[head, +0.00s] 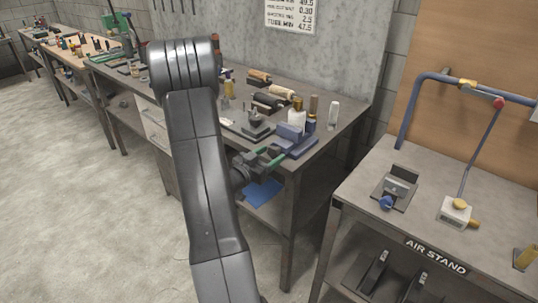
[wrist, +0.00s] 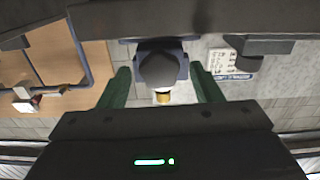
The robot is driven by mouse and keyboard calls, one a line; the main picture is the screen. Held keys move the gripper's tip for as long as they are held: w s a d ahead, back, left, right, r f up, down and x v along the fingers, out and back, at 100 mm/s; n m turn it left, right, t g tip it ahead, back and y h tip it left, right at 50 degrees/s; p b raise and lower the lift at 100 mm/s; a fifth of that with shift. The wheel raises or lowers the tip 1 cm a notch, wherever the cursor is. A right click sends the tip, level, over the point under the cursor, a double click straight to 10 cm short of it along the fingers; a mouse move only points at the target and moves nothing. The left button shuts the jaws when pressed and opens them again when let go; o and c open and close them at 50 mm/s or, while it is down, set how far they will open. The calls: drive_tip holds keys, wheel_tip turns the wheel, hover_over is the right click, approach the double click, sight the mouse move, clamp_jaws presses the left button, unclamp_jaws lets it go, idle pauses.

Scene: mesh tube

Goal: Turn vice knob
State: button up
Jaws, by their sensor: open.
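A blue vice (head: 292,133) sits at the front right corner of the long workbench. In the wrist view, which looks upside down, its dark round knob (wrist: 160,70) shows between my fingers, with blue vice body (wrist: 183,64) behind it. My gripper (head: 272,154) is open in front of the vice, its green fingers pointing at it. In the wrist view, my gripper (wrist: 160,74) has one finger on each side of the knob, with visible gaps. I cannot tell how far the fingertips overlap the knob in depth. The knob is hidden in the head view.
A white bottle (head: 297,116) stands just behind the vice, and several tools lie along the bench. At right, the air stand table (head: 420,232) holds a small grey vice (head: 399,184) with a blue knob. A gap of floor separates the benches.

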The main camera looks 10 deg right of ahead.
drive_tip(key=c, duration=1)
drive_tip(key=shift+d+f+m+b, duration=0.15)
drive_tip(key=shift+m+b, duration=0.35)
drive_tip(key=shift+b, duration=0.5)
drive_tip(key=shift+f+m+b, duration=0.1)
drive_tip(key=shift+m+b, duration=0.6)
drive_tip(key=shift+b, duration=0.4)
drive_tip(key=shift+m+b, duration=0.7)
drive_tip(key=shift+b, duration=0.25)
drive_tip(key=shift+r+m+b, duration=0.25)
drive_tip(key=shift+m+b, duration=0.3)
drive_tip(key=shift+m, duration=0.05)
drive_tip(key=o, duration=1)
